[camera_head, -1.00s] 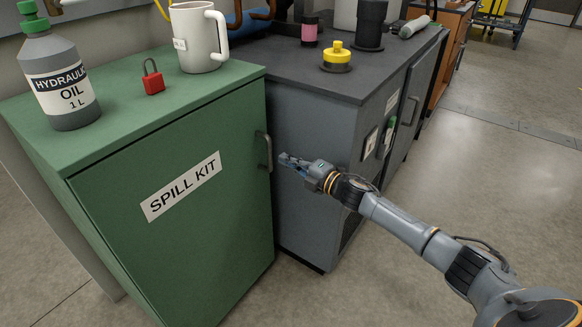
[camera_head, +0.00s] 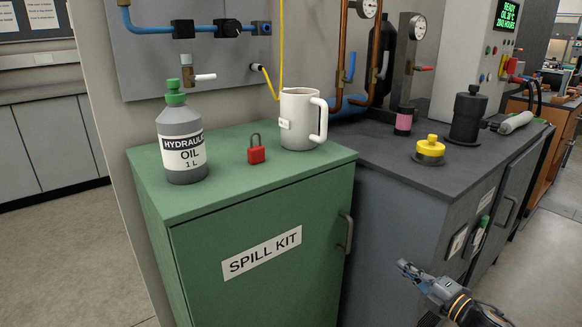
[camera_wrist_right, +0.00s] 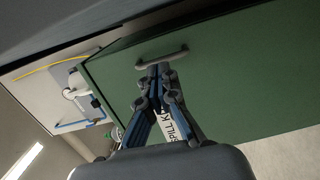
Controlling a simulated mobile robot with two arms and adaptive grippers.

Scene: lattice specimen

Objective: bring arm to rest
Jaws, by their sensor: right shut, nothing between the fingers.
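My right gripper (camera_head: 405,267) is at the lower right of the head view, in front of the grey cabinet and to the right of the green spill kit cabinet (camera_head: 200,260). It is shut and empty. In the right wrist view the gripper (camera_wrist_right: 157,72) points toward the green cabinet door, and its fingertips overlap the door's grey handle (camera_wrist_right: 162,58) in the picture. In the head view the handle (camera_head: 346,233) is clearly apart from the gripper, and the door looks closed. My left gripper is not in view.
On the green cabinet stand a hydraulic oil bottle (camera_head: 182,140), a red padlock (camera_head: 256,152) and a white mug (camera_head: 300,118). The grey cabinet (camera_head: 395,215) beside it carries a yellow-knobbed part (camera_head: 430,150) and other items. Open floor lies at the right.

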